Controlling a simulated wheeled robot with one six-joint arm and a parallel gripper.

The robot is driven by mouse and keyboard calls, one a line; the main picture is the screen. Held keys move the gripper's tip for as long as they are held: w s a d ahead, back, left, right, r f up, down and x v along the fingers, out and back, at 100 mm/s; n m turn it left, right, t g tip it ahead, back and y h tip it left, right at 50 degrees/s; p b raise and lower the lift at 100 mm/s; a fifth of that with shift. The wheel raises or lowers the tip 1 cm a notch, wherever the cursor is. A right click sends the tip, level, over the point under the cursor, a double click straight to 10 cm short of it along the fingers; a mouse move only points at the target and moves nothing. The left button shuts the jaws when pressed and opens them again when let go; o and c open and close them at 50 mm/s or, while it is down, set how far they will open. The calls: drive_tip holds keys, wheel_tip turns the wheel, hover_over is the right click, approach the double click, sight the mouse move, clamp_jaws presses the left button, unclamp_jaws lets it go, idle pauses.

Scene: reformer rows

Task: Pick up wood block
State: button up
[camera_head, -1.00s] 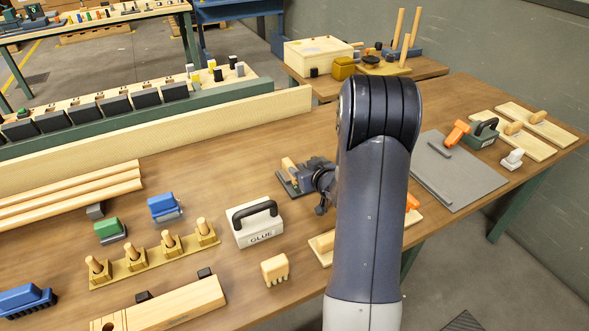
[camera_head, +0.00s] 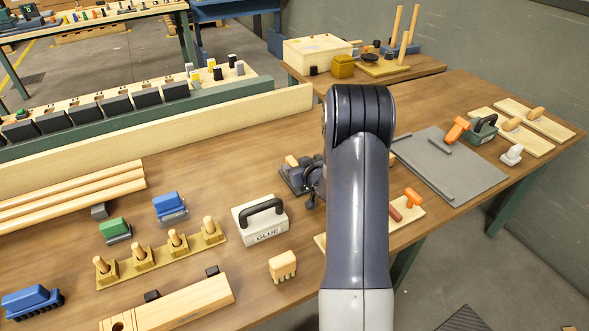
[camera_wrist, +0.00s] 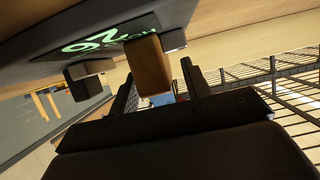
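The wood block (camera_head: 292,161) is a small tan block on a dark device near the middle of the table, partly hidden by my gripper (camera_head: 311,184) in the head view. In the wrist view the block (camera_wrist: 150,66) is brown and sits against the dark device (camera_wrist: 110,38), which has a green lit display. My gripper (camera_wrist: 158,72) is open there, with one dark finger on each side of the block's near end. I cannot tell whether either finger touches it.
A white glue box (camera_head: 261,220) with a black handle stands left of my arm. A pegged wooden rack (camera_head: 160,255) and a small tan block with legs (camera_head: 282,266) are nearby. A grey mat (camera_head: 450,170) lies to the right. A long wooden board (camera_head: 180,135) runs behind.

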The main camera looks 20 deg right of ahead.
clamp_jaws()
idle(0.3)
